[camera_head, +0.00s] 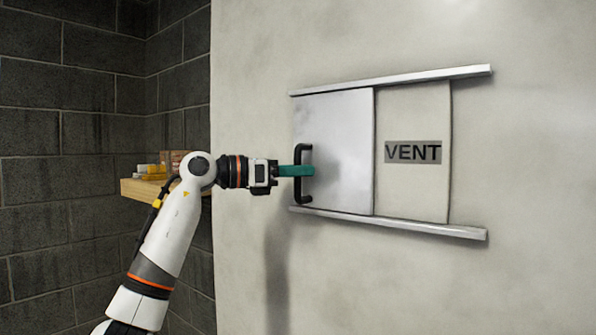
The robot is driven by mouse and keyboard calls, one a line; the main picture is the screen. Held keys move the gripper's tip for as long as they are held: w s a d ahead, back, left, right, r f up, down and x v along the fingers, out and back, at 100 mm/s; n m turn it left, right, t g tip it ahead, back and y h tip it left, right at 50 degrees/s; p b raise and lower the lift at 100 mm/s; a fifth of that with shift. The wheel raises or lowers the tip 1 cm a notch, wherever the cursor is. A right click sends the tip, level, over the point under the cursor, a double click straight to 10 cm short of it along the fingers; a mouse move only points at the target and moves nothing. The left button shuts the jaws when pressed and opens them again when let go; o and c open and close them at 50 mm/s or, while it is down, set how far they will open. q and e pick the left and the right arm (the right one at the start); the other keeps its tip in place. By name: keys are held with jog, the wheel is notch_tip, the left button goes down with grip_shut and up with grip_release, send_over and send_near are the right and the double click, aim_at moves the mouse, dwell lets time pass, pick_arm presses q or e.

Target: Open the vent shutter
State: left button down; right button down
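The vent shutter (342,150) is a smooth light grey metal panel at the left end of two rails on the wall. A black upright handle (303,187) is fixed near its left edge. To its right is a pale panel (413,185) with a "VENT" label (413,152). My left gripper (302,171) comes in from the left with teal fingers across the middle of the handle. The fingers overlap in this side view, so I cannot tell whether they are closed on it. My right gripper is out of view.
An upper rail (400,79) and a lower rail (400,224) stick out from the pale wall (400,290) and run on to the right. A wooden shelf (140,190) with small yellow and brown items is behind my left arm, by a dark block wall (60,100).

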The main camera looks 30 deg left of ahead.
aim_at(367, 174)
pick_arm(q)
jog(key=d, duration=0.5)
jog(key=d+b, duration=0.1)
jog(key=d, duration=0.4)
jog(key=s+d, duration=0.1)
jog(key=d, duration=0.4)
jog(key=shift+s, duration=0.1)
jog(key=c, duration=1.7)
grip_release()
jog(key=shift+r, duration=0.1)
jog(key=shift+c, duration=0.2)
jog(key=shift+s, duration=0.1)
jog(key=shift+s+a+b, duration=0.2)
jog(key=shift+a+b, duration=0.05)
jog(key=shift+b, duration=0.2)
jog(key=b+v, duration=0.4)
jog(key=v, duration=0.7)
jog(key=shift+s, duration=0.15)
